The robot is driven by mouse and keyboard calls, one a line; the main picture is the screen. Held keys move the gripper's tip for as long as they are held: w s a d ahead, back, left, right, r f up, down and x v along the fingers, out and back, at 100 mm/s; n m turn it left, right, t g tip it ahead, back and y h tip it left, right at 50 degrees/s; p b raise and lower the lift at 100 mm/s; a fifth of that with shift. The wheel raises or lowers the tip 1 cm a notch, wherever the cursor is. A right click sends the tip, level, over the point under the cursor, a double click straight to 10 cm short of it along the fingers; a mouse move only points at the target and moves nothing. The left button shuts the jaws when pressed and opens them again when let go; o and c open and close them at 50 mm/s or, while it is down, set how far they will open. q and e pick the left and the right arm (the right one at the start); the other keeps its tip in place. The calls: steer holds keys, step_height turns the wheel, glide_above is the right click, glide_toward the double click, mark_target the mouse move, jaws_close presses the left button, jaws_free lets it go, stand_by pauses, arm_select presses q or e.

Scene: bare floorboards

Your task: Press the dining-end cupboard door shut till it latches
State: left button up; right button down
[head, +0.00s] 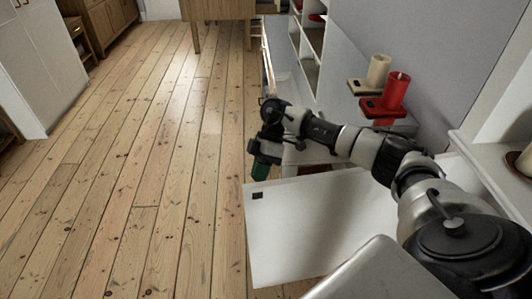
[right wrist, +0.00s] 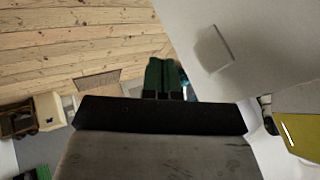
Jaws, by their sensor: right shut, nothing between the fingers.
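The white cupboard door (head: 315,230) stands open, jutting out over the floor from the white cupboard unit (head: 306,152). A small dark square plate (head: 257,196) sits near its free top corner. My right gripper (head: 261,170), with green fingers, is just beyond the door's top edge near that corner. In the right wrist view the green fingers (right wrist: 164,78) are together and empty, left of the pale door panel (right wrist: 270,40), which carries a greyish square mark. I cannot tell whether the fingers touch the door. My left gripper is not in view.
A wooden table (head: 222,9) is at the back, and a pale cabinet (head: 50,60) at far left. The floorboards (head: 150,160) left of the door are clear.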

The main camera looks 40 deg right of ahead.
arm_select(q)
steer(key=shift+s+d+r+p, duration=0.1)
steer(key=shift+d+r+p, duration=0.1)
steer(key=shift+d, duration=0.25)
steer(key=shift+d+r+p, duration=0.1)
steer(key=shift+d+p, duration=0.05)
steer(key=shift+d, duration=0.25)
arm_select(e)
steer(key=s, duration=0.1)
steer(key=s+a, duration=0.2)
steer(key=shift+s+f, duration=0.2)
steer(key=shift+s, duration=0.2)
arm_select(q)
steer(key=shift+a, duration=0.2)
